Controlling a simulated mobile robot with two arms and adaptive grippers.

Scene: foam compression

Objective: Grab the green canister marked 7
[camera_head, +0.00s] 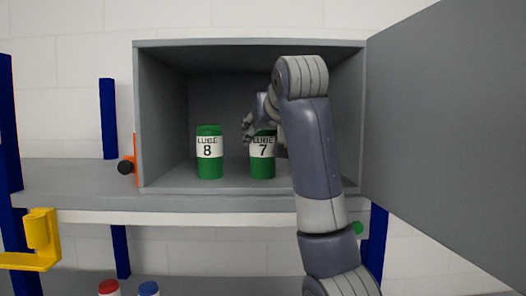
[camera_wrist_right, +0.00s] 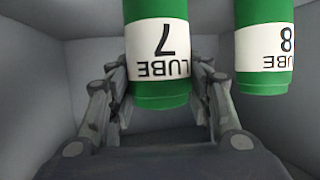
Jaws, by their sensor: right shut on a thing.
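The green canister marked 7 (camera_head: 262,168) stands upright in the open grey cabinet, with a white "LUBE" label. My right gripper (camera_head: 249,127) is at the upper part of this canister, and its arm reaches in from the lower right. In the right wrist view the canister marked 7 (camera_wrist_right: 160,60) is between the two fingers of the right gripper (camera_wrist_right: 160,88), which is shut on it. The canister's top is hidden behind the gripper in the head view. My left gripper is not in view.
A second green canister, marked 8 (camera_head: 209,165), stands just left of it. The cabinet (camera_head: 160,120) has a side wall on each side, and its door (camera_head: 450,120) is swung open at the right. A yellow bracket (camera_head: 38,240) is at the lower left.

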